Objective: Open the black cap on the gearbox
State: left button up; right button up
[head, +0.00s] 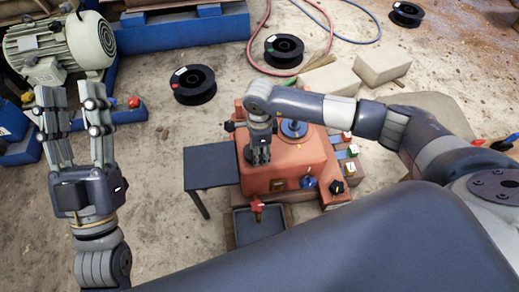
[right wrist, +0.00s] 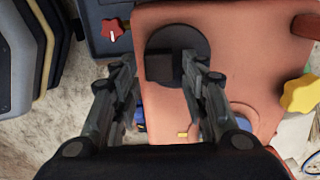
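The red-orange gearbox (head: 310,158) stands in the middle of the head view. In the right wrist view, the black cap (right wrist: 160,67) shows as a square dark block on a round dark disc on top of the gearbox (right wrist: 230,20). My right gripper (right wrist: 158,66) points down over it with its fingers apart. Its right finger overlaps the disc in the picture, and its left finger is beside it; I cannot tell whether they touch. In the head view my right gripper (head: 260,158) hides most of the cap. My left gripper (head: 73,95) is open and empty at the left.
A dark side table (head: 209,165) adjoins the gearbox's left, with a dark tray (head: 258,224) in front. A blue knob (head: 308,182) and black knob (head: 337,187) sit at its front. A motor (head: 60,45) and black spools (head: 193,84) lie beyond. Blocks (head: 381,66) stand behind.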

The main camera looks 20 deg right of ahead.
grip_shut()
